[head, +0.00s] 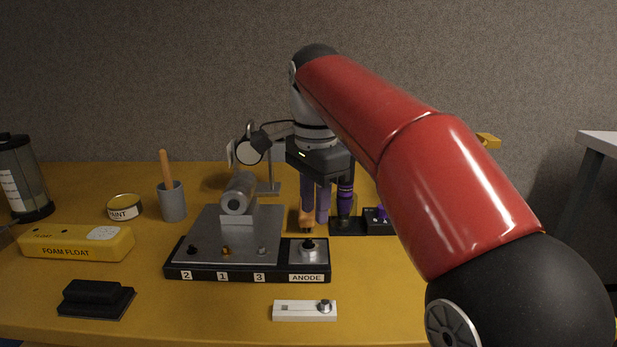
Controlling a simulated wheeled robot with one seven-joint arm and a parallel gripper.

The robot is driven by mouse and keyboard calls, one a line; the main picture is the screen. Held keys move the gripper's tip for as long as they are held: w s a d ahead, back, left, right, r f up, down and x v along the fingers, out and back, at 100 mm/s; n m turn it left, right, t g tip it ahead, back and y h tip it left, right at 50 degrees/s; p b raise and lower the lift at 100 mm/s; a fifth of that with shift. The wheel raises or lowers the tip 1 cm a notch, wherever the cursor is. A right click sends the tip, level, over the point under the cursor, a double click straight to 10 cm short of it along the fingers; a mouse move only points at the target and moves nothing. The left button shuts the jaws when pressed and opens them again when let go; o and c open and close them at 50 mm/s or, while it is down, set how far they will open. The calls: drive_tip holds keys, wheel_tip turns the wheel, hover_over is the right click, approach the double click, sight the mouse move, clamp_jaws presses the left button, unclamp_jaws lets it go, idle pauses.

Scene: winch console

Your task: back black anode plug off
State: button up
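The black anode plug (308,244) sits on a round silver seat at the right end of the winch console (175,271), above the ANODE label. It looks upright. My gripper (315,226) points down behind the console, beyond the plug and apart from it as far as this view shows.
A grey drum (238,195) rises from the console. A black block (347,226) with purple-topped parts stands right of my gripper. A white block (290,311) with a small metal knob lies in front. A yellow foam float (75,243), grey cup (172,202) and black pad (96,297) lie left.

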sight(309, 240)
drive_tip(key=shift+w+a+r+m, duration=0.15)
drive_tip(key=shift+w+a+m, duration=0.25)
drive_tip(key=shift+w+a, duration=0.25)
drive_tip(key=shift+d+f, duration=0.1)
drive_tip(key=shift+f, duration=0.5)
drive_tip(key=shift+f+b, duration=1.9)
drive_tip(key=shift+f, duration=0.9)
clamp_jaws()
drive_tip(key=shift+c, duration=0.3)
unclamp_jaws()
drive_tip(key=shift+r, duration=0.1)
wheel_tip(309, 240, up, 3)
drive_tip(key=p, duration=0.4)
